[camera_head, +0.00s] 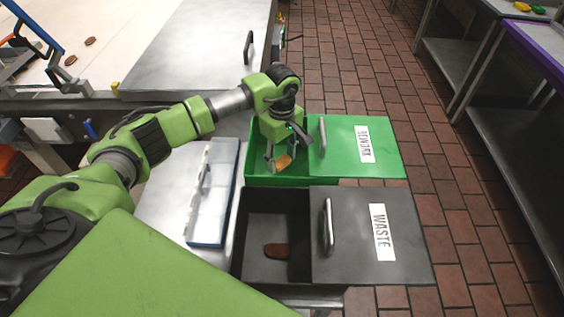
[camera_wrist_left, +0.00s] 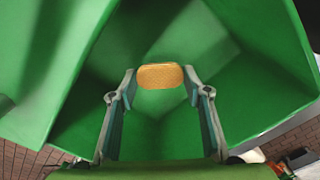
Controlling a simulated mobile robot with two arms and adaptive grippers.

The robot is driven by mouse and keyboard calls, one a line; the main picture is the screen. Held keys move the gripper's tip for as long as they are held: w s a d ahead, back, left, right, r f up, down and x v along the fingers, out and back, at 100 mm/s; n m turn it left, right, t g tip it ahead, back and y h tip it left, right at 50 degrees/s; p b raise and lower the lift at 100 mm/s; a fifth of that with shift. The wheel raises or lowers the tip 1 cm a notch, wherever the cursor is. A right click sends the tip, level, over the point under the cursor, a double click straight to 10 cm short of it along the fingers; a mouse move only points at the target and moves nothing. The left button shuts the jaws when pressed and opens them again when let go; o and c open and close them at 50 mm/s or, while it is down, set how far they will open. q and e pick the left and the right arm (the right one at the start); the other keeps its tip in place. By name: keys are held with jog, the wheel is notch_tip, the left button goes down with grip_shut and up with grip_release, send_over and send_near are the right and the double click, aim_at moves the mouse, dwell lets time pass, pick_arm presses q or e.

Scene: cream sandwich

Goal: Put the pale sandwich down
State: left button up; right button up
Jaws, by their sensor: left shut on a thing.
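The pale sandwich (camera_head: 283,162) is a light tan, rounded biscuit. My left gripper (camera_head: 277,160) is shut on it and holds it over the open part of the green bin marked REWORK (camera_head: 385,165). In the left wrist view the sandwich (camera_wrist_left: 160,76) sits between the two fingertips of the left gripper (camera_wrist_left: 160,80), with the green bin walls (camera_wrist_left: 75,60) around and below it. I cannot tell how high it is above the bin floor. My right gripper is not in view.
A black bin marked WASTE (camera_head: 350,260) stands in front of the green one, with a dark brown sandwich (camera_head: 277,251) inside. A white and blue case (camera_head: 211,192) lies to the left. Dark sandwiches (camera_head: 71,60) lie on the pale surface at the back left.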

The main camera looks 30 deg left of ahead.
aim_at(281, 161)
pick_arm(q)
notch_tip(281, 161, down, 2)
jog(key=shift+f+p, duration=0.25)
jog(key=shift+p, duration=0.05)
jog(key=shift+f, duration=0.4)
jog(key=o, duration=0.4)
jog(key=shift+c, duration=0.2)
jog(key=o, duration=0.4)
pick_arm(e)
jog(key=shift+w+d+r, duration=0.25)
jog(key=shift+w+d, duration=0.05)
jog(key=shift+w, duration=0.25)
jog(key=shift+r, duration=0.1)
